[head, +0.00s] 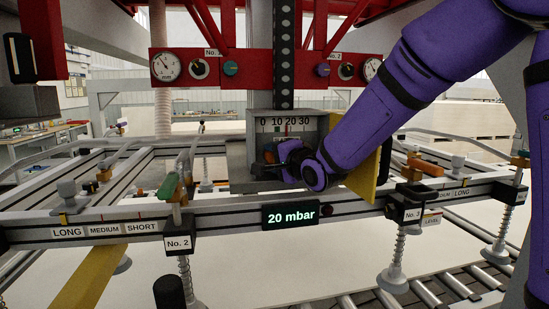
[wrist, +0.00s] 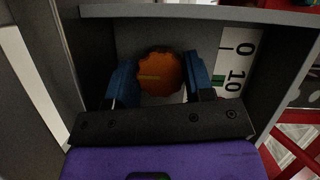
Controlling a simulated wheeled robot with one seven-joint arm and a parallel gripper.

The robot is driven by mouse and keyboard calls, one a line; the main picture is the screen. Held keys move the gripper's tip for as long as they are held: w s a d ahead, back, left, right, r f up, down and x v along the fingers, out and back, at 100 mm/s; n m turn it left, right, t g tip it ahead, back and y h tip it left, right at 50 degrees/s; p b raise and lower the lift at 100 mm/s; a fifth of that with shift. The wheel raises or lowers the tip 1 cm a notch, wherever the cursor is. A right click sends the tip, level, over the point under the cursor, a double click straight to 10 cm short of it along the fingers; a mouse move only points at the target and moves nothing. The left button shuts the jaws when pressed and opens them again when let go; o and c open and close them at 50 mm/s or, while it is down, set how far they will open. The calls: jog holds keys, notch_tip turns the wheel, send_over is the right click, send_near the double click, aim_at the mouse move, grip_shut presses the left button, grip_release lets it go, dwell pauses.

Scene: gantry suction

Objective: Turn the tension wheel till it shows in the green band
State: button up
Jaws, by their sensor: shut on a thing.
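The orange tension wheel (wrist: 160,74) has a scalloped rim and a pale line across its face. It sits in a grey recess, and in the head view only a bit of it shows beside my gripper (head: 276,156). In the wrist view, the blue fingers of my gripper (wrist: 160,66) are shut on the wheel, one on each side. The white scale (head: 285,124), marked 0 10 20 30, is above the wheel in the head view. It has a small green patch and a reddish mark close together. The scale is partly cut off in the wrist view (wrist: 236,72). I cannot tell the exact pointer position.
A grey housing (head: 238,168) surrounds the wheel, with a yellow plate (head: 362,178) at its right. A frame rail in front carries a "20 mbar" display (head: 290,215). A red beam (head: 250,68) with gauges crosses above. Suction cups hang from the frame.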

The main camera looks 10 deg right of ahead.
jog(key=shift+m, duration=0.5)
jog(key=o, duration=0.6)
jog(key=shift+o, duration=0.2)
jog(key=v, duration=1.1)
jog(key=shift+f, duration=0.2)
jog(key=shift+o, duration=0.4)
jog(key=shift+w, duration=0.1)
